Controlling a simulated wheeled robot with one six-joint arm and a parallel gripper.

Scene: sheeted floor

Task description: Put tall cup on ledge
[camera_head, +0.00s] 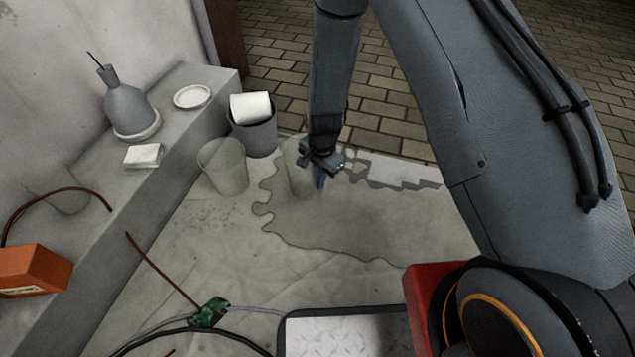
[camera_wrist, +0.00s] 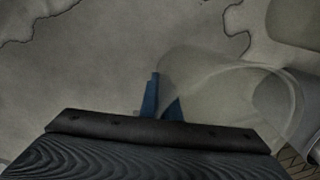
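The tall cup (camera_head: 298,168) is clear, narrow and upright over the wet-looking patch on the sheeted floor in the head view. My gripper (camera_head: 321,172) points down at its right side, with blue fingertips low against it. In the wrist view the tall cup (camera_wrist: 212,85) is close and see-through, and my gripper's blue fingers (camera_wrist: 161,100) overlap its left edge. The fingers look close together, but I cannot tell whether they pinch the cup wall. The concrete ledge (camera_head: 185,135) runs along the wall at the left.
A wider clear cup (camera_head: 223,168) and a grey bin (camera_head: 256,137) with a white roll stand beside the ledge. On the ledge are a grey bottle (camera_head: 127,108), a white dish (camera_head: 192,96), a white block (camera_head: 143,155) and an orange box (camera_head: 33,271). Cables lie in front.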

